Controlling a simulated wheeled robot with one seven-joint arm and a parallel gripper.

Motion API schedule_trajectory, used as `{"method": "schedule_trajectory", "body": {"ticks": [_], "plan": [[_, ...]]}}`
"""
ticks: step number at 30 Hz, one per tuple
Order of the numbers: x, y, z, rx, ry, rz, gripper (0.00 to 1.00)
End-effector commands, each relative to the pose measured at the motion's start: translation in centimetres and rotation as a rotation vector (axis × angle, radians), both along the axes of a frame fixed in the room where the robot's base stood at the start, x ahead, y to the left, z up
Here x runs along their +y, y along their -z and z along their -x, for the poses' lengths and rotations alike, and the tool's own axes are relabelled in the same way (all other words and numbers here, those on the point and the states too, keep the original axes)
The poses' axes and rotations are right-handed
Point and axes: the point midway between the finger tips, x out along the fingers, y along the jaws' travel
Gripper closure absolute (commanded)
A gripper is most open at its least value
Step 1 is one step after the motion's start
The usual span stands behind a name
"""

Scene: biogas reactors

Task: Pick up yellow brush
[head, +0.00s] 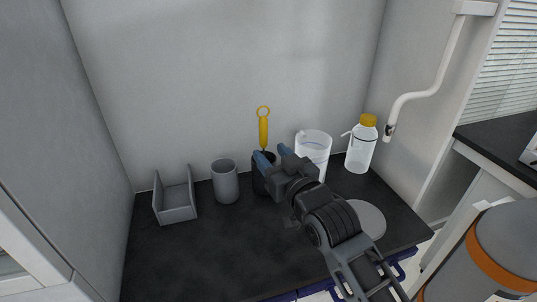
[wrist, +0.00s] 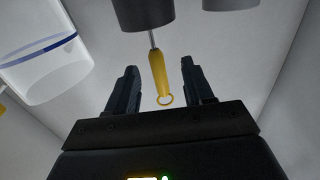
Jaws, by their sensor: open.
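The yellow brush (head: 264,130) stands upright in a dark cup (head: 258,184) near the back wall, its ringed yellow handle pointing up. In the wrist view its handle (wrist: 158,75) shows between the two fingers, with a thin metal shaft running into the dark cup (wrist: 142,14). My gripper (head: 271,156) is open in front of the cup and partly hides it in the head view. In the wrist view my gripper (wrist: 160,85) has a finger on each side of the handle, with gaps on both sides. The brush's lower end is hidden inside the cup.
A grey cup (head: 225,182) and a grey open holder (head: 175,197) stand to the left. A clear beaker (head: 314,150) and a yellow-capped bottle (head: 361,146) stand close on the right. A round grey plate (head: 370,219) lies beside my arm. The dark counter's front left (head: 190,260) is clear.

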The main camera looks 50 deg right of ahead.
Motion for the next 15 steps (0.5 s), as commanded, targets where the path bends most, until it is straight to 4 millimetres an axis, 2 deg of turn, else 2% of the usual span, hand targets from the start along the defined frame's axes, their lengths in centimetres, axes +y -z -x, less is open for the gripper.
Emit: {"method": "schedule_trajectory", "body": {"ticks": [11,15], "plan": [[-1.7,-0.5,-3.1,-0.002,0.002,0.001,0.48],[-2.8,-0.8,-4.9,-0.003,0.002,0.001,0.48]]}}
